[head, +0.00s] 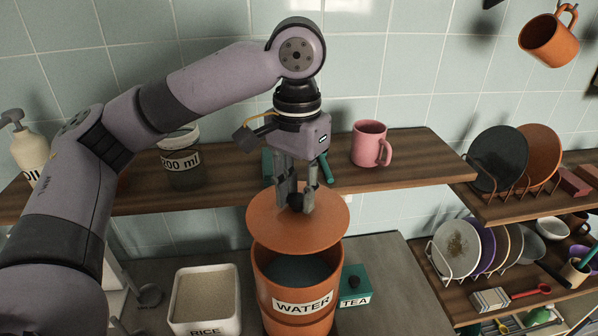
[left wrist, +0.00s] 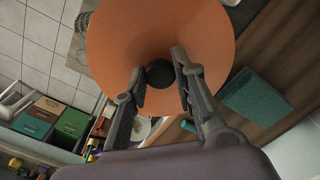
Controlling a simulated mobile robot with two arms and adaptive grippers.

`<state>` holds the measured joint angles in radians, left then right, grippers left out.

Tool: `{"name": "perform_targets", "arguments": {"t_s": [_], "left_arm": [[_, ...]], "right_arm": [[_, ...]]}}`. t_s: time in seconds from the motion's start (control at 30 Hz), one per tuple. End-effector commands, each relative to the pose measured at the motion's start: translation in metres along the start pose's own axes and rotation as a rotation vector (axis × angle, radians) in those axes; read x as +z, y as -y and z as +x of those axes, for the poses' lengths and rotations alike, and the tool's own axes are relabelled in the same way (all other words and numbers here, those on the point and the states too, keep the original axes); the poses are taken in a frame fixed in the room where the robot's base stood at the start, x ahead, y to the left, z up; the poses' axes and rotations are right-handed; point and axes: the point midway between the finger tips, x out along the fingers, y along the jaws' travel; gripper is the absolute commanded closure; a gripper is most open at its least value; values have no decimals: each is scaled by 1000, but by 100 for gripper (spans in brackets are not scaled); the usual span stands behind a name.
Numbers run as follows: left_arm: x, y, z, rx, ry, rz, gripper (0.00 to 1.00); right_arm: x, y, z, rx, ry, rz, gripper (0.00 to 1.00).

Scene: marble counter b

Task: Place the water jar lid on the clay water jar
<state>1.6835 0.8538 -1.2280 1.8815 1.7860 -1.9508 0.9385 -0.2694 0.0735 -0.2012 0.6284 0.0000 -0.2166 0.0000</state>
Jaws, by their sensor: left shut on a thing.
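The clay water jar (head: 295,305) stands on the counter with a "WATER" label on its front. Its mouth is open and dark inside. My left gripper (head: 296,201) is shut on the dark round knob of the orange water jar lid (head: 325,222). The lid is held roughly level above the jar, over its rear rim, with the front of the opening uncovered. In the left wrist view the lid (left wrist: 215,25) fills the upper middle, with the fingertips (left wrist: 160,74) on either side of its knob. My right gripper is not in view.
A white rice container (head: 205,327) stands left of the jar, and a green tea box (head: 354,284) close on its right. Dish racks are at right.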

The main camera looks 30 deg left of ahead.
Motion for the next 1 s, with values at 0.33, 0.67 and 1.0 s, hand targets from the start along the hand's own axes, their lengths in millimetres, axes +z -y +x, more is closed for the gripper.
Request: {"name": "perform_targets", "arguments": {"t_s": [0.33,0.67,1.0], "left_arm": [[0,0,32,-1,2,0,100],[0,0,64,1,-2,1,100],[0,0,66,1,-1,1,100]], "right_arm": [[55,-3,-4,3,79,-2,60],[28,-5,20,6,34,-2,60],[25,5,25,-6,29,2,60]]}}
